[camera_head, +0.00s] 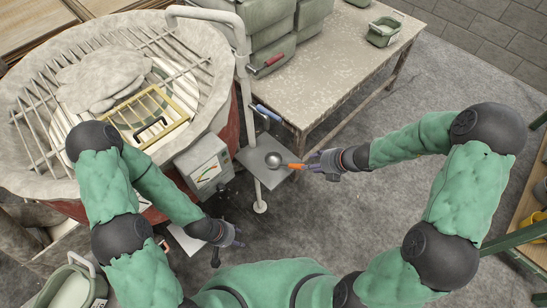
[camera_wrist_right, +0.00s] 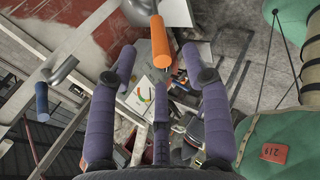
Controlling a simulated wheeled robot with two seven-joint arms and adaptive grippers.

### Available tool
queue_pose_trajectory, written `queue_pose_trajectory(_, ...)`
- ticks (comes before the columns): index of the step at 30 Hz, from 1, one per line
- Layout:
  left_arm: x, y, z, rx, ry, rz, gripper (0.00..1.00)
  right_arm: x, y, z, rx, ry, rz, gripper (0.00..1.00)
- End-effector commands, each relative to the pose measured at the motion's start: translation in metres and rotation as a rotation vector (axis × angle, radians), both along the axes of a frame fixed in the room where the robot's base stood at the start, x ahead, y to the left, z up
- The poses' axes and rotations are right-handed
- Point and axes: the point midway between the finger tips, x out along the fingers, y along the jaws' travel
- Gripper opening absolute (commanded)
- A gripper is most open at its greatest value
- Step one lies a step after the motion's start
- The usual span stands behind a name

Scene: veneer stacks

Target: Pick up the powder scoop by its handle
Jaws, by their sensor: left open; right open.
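The powder scoop (camera_head: 273,160), with a round metal bowl and an orange handle (camera_head: 296,166), lies on a small grey shelf (camera_head: 253,157) beside the kiln. Its handle points right, towards my right gripper (camera_head: 313,164). In the right wrist view the orange handle (camera_wrist_right: 161,42) shows ahead of and between the spread purple fingers of my right gripper (camera_wrist_right: 159,65). The fingers are open and empty; I cannot tell whether any touches the handle. My left gripper (camera_head: 235,240) is open and empty, low in front of the kiln, away from the scoop.
A blue-handled tool (camera_head: 268,113) and a red-handled tool (camera_head: 272,61) are near the pale table (camera_head: 330,80). A white post (camera_head: 246,100) rises next to the shelf. The kiln (camera_head: 214,100) and its control box (camera_head: 203,165) stand left. Floor right of the shelf is clear.

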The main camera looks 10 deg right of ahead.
Motion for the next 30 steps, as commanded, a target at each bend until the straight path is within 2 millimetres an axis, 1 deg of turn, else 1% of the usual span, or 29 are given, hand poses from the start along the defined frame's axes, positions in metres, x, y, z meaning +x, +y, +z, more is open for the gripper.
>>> queue_pose_trajectory(1,-0.001,0.0,-0.006,0.0,0.001,0.0,0.46,0.002,0.004,-0.009,0.003,0.003,0.001,0.49)
queue_pose_trajectory(3,-0.001,0.0,-0.012,0.0,0.002,-0.001,0.46,0.006,0.01,-0.019,0.002,0.004,0.002,0.49)
queue_pose_trajectory(7,-0.001,0.0,-0.02,0.0,0.002,-0.001,0.46,0.014,0.019,-0.033,0.001,0.003,0.005,0.49)
queue_pose_trajectory(16,0.0,0.0,-0.028,0.0,0.001,0.0,0.46,0.024,0.03,-0.047,-0.002,0.002,0.006,0.49)
queue_pose_trajectory(24,0.0,0.0,-0.044,0.0,0.001,0.0,0.46,0.041,0.049,-0.074,-0.001,0.003,0.006,0.49)
queue_pose_trajectory(30,0.0,0.0,-0.045,0.0,0.001,0.0,0.46,0.045,0.052,-0.078,-0.003,0.001,0.006,0.49)
